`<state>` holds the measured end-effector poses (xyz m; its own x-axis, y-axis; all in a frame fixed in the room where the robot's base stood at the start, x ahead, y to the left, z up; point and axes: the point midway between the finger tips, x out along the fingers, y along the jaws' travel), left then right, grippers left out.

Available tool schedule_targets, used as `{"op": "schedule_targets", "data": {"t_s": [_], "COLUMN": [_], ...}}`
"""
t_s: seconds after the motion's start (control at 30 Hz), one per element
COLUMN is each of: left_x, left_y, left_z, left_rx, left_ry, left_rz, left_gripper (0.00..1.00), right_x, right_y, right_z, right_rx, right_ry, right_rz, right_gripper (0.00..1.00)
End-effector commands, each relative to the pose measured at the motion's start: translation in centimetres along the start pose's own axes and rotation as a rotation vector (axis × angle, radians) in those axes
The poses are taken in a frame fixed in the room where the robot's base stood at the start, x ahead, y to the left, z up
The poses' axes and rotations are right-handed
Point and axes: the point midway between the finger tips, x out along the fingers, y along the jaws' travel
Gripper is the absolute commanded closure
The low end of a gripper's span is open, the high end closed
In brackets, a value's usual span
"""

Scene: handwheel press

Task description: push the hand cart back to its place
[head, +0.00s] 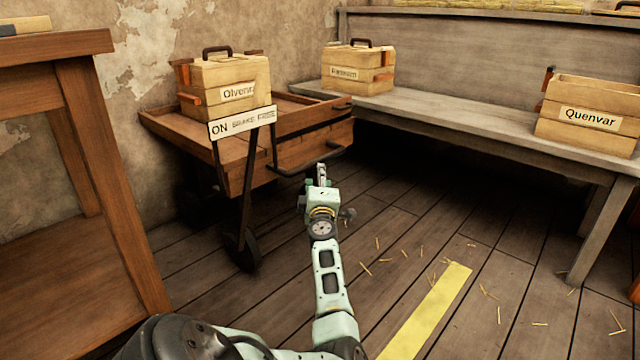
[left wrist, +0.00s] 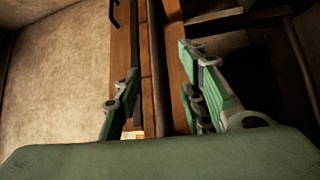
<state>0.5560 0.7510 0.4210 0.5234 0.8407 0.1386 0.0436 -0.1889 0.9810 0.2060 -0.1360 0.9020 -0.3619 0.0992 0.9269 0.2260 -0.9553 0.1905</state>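The wooden hand cart (head: 297,152) stands against the wall at left of centre in the head view, with a lettered crate (head: 250,88) on its bed. Its dark handle bar (head: 290,172) sticks out at the near end. My left gripper (head: 321,172) is at the right part of this bar. In the left wrist view its two fingers (left wrist: 160,62) are apart, and a dark bar (left wrist: 156,85) runs between them with gaps on both sides. Contact cannot be told. My right gripper is not in view.
A wooden table (head: 115,180) stands close on the left. A long grey bench (head: 450,115) runs along the right, carrying two more labelled crates, one marked Quenvar (head: 588,118). A yellow floor stripe (head: 430,310) and scattered straw lie on the open plank floor.

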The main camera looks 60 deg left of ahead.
Motion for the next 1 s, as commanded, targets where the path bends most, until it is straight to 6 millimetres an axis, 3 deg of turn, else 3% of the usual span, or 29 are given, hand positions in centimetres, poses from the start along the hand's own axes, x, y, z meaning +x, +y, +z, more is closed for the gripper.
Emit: {"op": "schedule_targets", "data": {"t_s": [0.27, 0.87, 1.0], "left_x": [-2.0, -2.1, -2.3], "left_y": [0.0, 0.0, 1.5], "left_z": [0.0, 0.0, -0.4], "left_rx": [0.0, 0.001, 0.048], "left_ry": [0.0, -0.001, 0.008], "left_rz": [-0.001, -0.001, 0.017], "left_gripper": [0.63, 0.63, 0.63], "right_x": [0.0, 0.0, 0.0], "right_y": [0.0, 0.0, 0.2], "right_z": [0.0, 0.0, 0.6], "right_rx": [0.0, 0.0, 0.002], "right_ry": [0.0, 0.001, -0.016], "right_rz": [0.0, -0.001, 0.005], "right_gripper": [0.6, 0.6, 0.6]}}
